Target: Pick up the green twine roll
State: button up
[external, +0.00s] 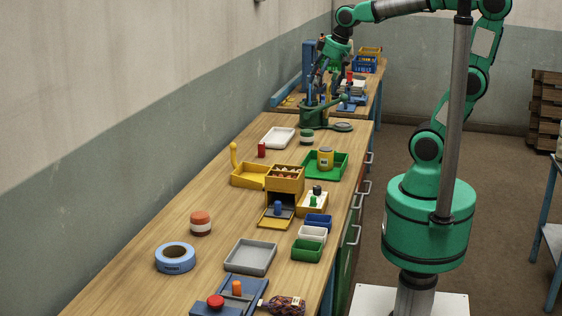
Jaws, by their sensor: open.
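A small roll with a dark green top and a pale band (307,136), which looks like the green twine roll, stands upright on the wooden bench. It is just right of a white tray and in front of a dark green machine. My gripper (317,90) hangs from the arm at the far part of the bench, above and beyond the roll, apart from it. It is open, and I see nothing held in it. Its fingertips are small and overlap the dark green machine in the picture, so their exact gap is hard to see.
The dark green machine (314,117) stands close behind the roll. The white tray (278,138), a red cylinder (262,149) and a green tray (338,172) with a yellow can (325,158) are nearby. An orange-topped roll (200,223) stands nearer the camera. Bare wood lies at left.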

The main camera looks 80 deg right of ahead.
jog(key=w+d+m+g+p, duration=0.1)
jog(key=w+d, duration=0.7)
jog(key=d, duration=0.1)
jog(key=m+g+p, duration=0.3)
jog(key=m+p, duration=0.1)
send_over(307, 130)
notch_tip(307, 130, down, 22)
jog(key=shift+w+d+r+y, duration=0.1)
jog(key=shift+d+r+y, duration=0.1)
jog(key=shift+y, duration=0.2)
jog(key=shift+f+b, duration=0.75)
jog(key=shift+f, duration=3.55)
jog(key=shift+a, duration=0.1)
